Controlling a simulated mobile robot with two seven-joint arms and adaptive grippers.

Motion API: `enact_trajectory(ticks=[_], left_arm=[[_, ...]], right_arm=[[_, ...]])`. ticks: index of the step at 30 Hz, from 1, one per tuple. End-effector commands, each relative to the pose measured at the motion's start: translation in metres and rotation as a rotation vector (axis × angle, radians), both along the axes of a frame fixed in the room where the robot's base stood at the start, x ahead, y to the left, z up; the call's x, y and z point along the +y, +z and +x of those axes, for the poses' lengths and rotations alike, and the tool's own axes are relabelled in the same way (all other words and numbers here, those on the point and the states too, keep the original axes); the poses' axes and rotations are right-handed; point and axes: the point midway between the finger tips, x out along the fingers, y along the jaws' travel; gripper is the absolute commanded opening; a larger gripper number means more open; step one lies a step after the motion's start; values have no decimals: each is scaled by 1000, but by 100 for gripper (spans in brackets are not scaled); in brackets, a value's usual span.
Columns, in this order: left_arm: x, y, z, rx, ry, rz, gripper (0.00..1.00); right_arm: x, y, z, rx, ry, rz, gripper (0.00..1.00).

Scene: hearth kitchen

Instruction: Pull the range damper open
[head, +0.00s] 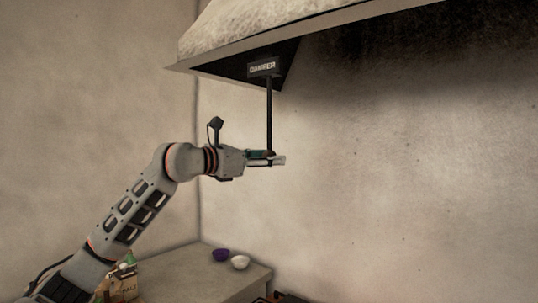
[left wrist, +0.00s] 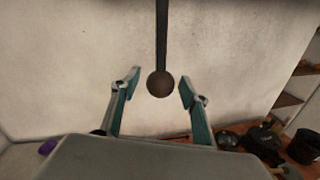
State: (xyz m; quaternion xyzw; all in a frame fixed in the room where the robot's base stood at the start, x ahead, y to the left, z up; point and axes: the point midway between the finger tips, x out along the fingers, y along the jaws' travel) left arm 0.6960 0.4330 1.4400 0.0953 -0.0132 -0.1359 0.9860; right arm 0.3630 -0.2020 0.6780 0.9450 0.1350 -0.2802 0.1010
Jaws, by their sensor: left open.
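The range damper's dark pull rod (head: 269,110) hangs straight down from under the hood, below a small label plate (head: 263,68) that reads like "DAMPER". In the left wrist view the rod (left wrist: 162,35) ends in a round dark knob (left wrist: 160,84). My left gripper (head: 280,160) is level at the rod's lower end. In the left wrist view my left gripper (left wrist: 158,90) is open, one finger on each side of the knob, with gaps on both sides. In the head view the fingers mostly hide the knob. My right gripper is not in view.
The range hood (head: 300,30) overhangs above the arm. Dark pots (left wrist: 262,138) and shelves (left wrist: 290,100) show at right in the wrist view.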

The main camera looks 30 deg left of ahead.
Motion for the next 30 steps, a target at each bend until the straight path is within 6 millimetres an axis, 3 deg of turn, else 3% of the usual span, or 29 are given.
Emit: enact_trajectory(ticks=[11,16,23,30], left_arm=[[-2,-1,6,1,-1,0,42],[-2,-1,6,1,-1,0,0],[-2,-6,6,1,0,0,0],[-2,-41,7,3,0,2,0]], right_arm=[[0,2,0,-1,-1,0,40],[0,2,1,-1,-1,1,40],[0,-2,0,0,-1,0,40],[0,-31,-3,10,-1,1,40]])
